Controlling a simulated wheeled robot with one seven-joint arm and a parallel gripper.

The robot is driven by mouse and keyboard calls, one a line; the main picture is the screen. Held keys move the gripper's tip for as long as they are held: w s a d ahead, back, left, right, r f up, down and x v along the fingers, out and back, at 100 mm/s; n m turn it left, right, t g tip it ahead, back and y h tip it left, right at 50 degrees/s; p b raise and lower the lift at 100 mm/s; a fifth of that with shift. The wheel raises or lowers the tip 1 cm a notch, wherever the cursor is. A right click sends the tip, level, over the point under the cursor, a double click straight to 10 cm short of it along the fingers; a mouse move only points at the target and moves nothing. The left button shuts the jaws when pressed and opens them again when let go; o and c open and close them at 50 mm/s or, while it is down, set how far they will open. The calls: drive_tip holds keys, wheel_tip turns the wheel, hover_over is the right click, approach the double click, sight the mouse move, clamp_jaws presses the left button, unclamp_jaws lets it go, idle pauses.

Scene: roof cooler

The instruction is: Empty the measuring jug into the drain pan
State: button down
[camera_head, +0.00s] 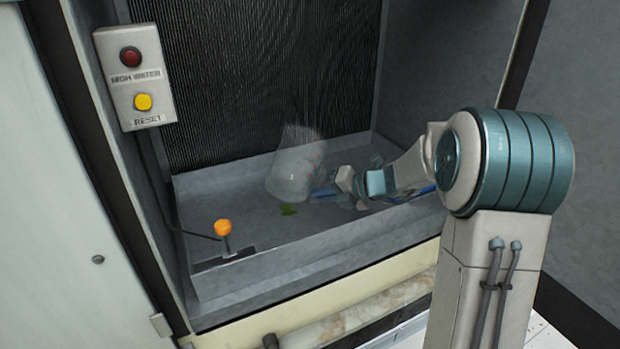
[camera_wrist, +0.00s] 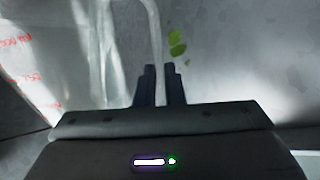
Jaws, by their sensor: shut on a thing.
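A clear measuring jug (camera_head: 292,172) is over the grey drain pan (camera_head: 300,258) in the head view, leaning. Its outline is faint, and I cannot tell whether any water is in it. My gripper (camera_head: 326,190) is on its right side, low inside the pan's area. In the wrist view the fingertips of my gripper (camera_wrist: 160,72) are close together at the jug's clear handle (camera_wrist: 151,30). The jug's wall (camera_wrist: 75,50) fills the left, with red markings.
Green leaves (camera_head: 289,210) lie on the pan floor. An orange float ball (camera_head: 223,227) stands at the pan's front left. A box with a red lamp (camera_head: 130,56) and yellow button (camera_head: 142,102) hangs upper left. Dark fins (camera_head: 240,80) rise behind; a grey wall (camera_head: 435,75) bounds the right.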

drive_tip(key=shift+s+a+r, duration=0.1)
drive_tip(key=shift+s+r, duration=0.05)
drive_tip(key=shift+s, duration=0.05)
drive_tip(key=shift+s+p, duration=0.2)
drive_tip(key=shift+p, duration=0.3)
drive_tip(key=shift+a, duration=0.1)
